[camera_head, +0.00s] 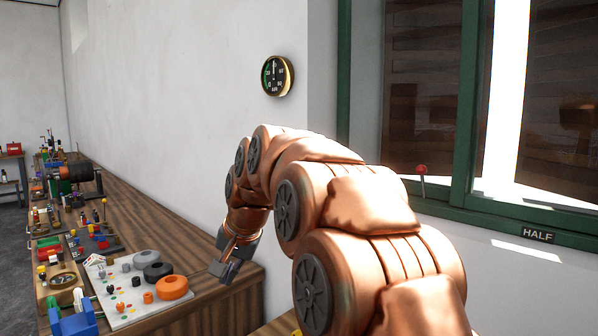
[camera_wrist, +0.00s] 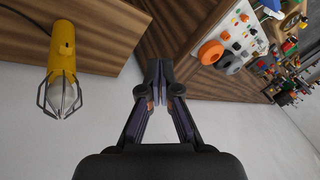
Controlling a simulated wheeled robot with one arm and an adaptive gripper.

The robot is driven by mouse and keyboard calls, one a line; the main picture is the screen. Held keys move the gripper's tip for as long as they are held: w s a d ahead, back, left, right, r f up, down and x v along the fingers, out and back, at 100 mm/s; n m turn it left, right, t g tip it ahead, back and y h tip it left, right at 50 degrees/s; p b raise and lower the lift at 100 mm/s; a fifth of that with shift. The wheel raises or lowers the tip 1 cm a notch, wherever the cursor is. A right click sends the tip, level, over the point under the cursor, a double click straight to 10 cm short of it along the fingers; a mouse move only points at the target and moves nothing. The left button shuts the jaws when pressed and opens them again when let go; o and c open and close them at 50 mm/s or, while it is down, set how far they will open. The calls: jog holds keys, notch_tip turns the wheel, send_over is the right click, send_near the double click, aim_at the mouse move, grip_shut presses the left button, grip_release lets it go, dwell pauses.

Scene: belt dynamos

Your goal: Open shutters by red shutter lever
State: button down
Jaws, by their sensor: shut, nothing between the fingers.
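The red shutter lever (camera_head: 421,170) has a red knob on a thin pale stem and stands at the green window sill, right of my arm in the head view. The shutters (camera_head: 424,90) are dark slatted panels behind the green-framed window, with a bright gap between them. My gripper (camera_head: 226,268) is shut and empty in the head view, low over the end of the workbench, well left of the lever. Its closed fingers (camera_wrist: 158,82) also show in the wrist view. The lever is not in the wrist view.
A sign reading HALF (camera_head: 537,235) sits on the sill. A round gauge (camera_head: 277,76) hangs on the wall. The workbench (camera_head: 190,228) carries an orange ring (camera_head: 172,287) and several small parts. A yellow caged lamp (camera_wrist: 62,70) shows in the wrist view.

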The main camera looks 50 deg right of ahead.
jog(key=d+r+m+t+h+p, duration=0.25)
jog(key=d+r+m, duration=0.25)
jog(key=d+r, duration=0.75)
jog(key=d+r+m+t+h+p, duration=0.1)
jog(key=d+r+m+t+h, duration=0.2)
jog(key=d+r, duration=0.95)
jog(key=w+d+f+m+g+p, duration=0.1)
jog(key=w+d+f+p, duration=0.2)
jog(key=w+f, duration=0.5)
jog(key=shift+w+d+f, duration=0.3)
jog(key=shift+d+f, duration=0.3)
jog(key=shift+f, duration=1.05)
jog(key=shift+y, duration=0.25)
jog(key=shift+f, duration=0.1)
jog(key=shift+f+m+b, duration=0.3)
jog(key=shift+f+b, duration=0.05)
jog(key=shift+b, duration=0.3)
